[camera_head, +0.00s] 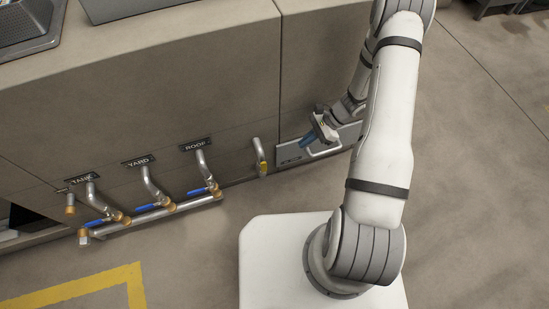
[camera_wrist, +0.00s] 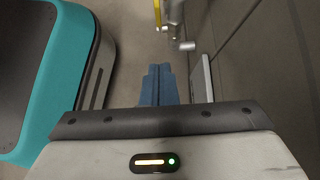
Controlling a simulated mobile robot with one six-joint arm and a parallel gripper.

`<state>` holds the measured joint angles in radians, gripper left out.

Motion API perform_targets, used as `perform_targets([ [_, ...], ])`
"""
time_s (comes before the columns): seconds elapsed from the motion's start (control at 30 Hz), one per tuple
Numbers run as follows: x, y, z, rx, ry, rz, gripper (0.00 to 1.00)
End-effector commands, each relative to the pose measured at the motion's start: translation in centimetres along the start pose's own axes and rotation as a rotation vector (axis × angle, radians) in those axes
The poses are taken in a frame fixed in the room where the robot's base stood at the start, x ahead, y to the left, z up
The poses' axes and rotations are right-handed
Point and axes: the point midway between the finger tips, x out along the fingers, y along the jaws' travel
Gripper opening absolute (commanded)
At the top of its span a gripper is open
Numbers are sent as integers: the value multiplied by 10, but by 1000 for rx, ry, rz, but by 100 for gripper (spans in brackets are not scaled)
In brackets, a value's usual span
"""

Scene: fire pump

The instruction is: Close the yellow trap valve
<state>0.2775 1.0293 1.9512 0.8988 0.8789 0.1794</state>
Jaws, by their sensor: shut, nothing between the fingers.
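The yellow trap valve (camera_head: 263,168) is a yellow lever on a short grey pipe that comes out of the low cabinet wall and bends down. In the wrist view the yellow lever (camera_wrist: 157,12) shows at the top edge, beside the pipe (camera_wrist: 173,10), and is partly cut off. My gripper (camera_head: 304,142) has blue fingers and is to the right of the valve in the head view, apart from it. In the wrist view my gripper (camera_wrist: 158,70) has its fingers together, with nothing between them.
To the left, pipes labelled TANK, YARD and ROOF carry blue levers (camera_head: 148,207) and join a low manifold (camera_head: 165,212). The floor in front of the valve is clear.

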Motion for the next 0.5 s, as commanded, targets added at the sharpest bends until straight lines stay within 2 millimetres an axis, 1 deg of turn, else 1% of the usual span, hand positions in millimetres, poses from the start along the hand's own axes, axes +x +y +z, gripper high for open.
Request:
perform_targets([
  [0.27,2,0,0,-2,0,2,0],
  [0.37,9,0,0,-3,0,4,0],
  [0.47,24,1,-1,-2,-2,5,0],
  [0.5,31,1,-1,-3,-1,7,0],
])
